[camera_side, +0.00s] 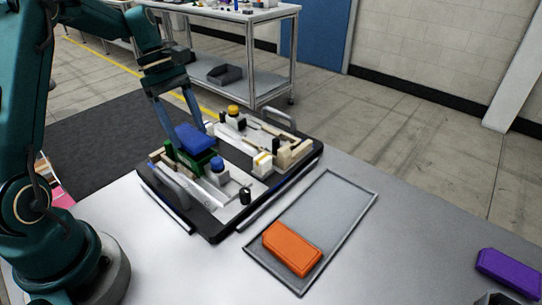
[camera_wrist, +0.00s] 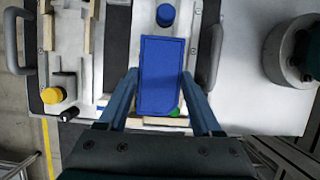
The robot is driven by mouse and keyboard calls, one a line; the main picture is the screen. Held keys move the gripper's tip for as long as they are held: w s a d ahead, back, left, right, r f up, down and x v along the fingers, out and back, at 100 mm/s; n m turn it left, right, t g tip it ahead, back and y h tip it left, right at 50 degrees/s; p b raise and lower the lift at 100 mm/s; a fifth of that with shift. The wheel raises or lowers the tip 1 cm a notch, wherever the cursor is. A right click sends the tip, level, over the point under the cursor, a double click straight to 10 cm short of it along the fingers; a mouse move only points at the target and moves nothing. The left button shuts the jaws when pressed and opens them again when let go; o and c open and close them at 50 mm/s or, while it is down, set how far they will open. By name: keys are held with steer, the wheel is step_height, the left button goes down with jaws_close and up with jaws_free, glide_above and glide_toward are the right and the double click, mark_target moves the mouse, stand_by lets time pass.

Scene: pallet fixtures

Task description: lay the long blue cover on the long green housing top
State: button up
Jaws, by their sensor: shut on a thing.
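The long blue cover (camera_side: 194,138) is held between the fingers of my gripper (camera_side: 180,120), which is shut on it. In the wrist view the cover (camera_wrist: 160,75) lies lengthwise between the two fingertips (camera_wrist: 160,78). The long green housing (camera_side: 190,164) sits in the pallet fixture, just below the cover in the side view. Only a bit of green (camera_wrist: 175,112) shows past the cover in the wrist view; the rest of the housing is hidden. I cannot tell whether the cover touches the housing top.
The black-edged pallet (camera_side: 220,238) carries fixture blocks, a blue-topped knob (camera_side: 217,164), a yellow-topped knob (camera_side: 233,110) and handles. A grey tray (camera_side: 345,205) holding an orange cover (camera_side: 292,248) lies to the right. A purple piece (camera_side: 509,270) lies at the far right. The table between them is clear.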

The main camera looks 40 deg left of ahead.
mark_target(188, 134)
steer(key=shift+f, duration=0.8)
stand_by(0.8)
steer(key=o, duration=1.4)
steer(key=shift+v, duration=2.6)
